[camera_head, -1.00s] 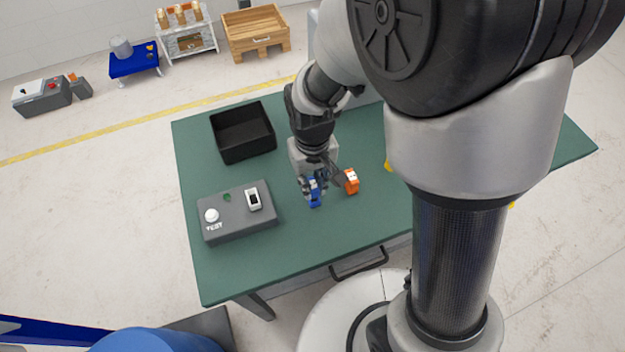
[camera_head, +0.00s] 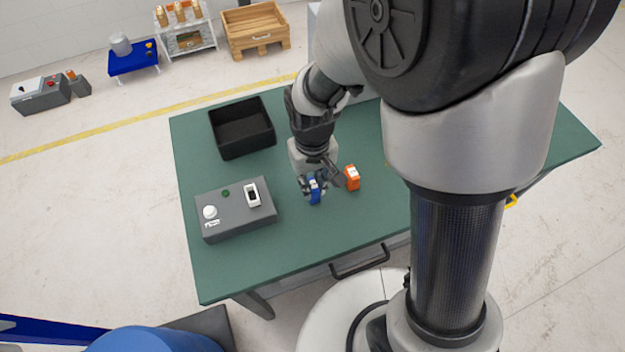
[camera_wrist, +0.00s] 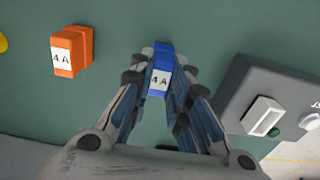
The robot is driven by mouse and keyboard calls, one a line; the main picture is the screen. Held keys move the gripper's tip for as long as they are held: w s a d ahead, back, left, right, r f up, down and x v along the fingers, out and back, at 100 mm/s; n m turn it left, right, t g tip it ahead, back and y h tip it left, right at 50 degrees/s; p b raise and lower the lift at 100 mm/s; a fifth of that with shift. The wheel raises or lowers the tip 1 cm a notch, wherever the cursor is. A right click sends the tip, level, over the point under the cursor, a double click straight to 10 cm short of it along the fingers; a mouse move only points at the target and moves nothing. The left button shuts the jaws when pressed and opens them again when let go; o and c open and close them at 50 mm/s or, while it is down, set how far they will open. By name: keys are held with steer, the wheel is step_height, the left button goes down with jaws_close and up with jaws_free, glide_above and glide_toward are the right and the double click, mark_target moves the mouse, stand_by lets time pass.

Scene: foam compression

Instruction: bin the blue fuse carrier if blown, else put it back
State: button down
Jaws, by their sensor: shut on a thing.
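The blue fuse carrier (camera_head: 314,189) is between the fingers of my gripper (camera_head: 311,187), near the middle of the green table. In the wrist view the blue carrier (camera_wrist: 160,76) shows a white label reading 4A, and my gripper (camera_wrist: 161,85) is shut on it from both sides. I cannot tell whether it touches the table. The grey test box (camera_head: 236,212) stands to its left, with a white-framed slot (camera_head: 252,195), a white TEST button (camera_head: 210,212) and a dark green lamp (camera_head: 225,193). The black bin (camera_head: 243,143) at the back left looks empty.
An orange fuse carrier (camera_head: 351,178), also labelled 4A in the wrist view (camera_wrist: 72,52), stands close to the right of my gripper. A yellow thing (camera_wrist: 3,43) shows at the wrist view's left edge. The table (camera_head: 290,255) is clear in front.

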mark_target(312, 184)
steer(key=shift+f, duration=0.15)
steer(key=c, duration=1.4)
jaws_free()
steer(key=shift+c, duration=0.2)
steer(key=shift+r+p, duration=2.45)
steer(key=shift+r, duration=0.55)
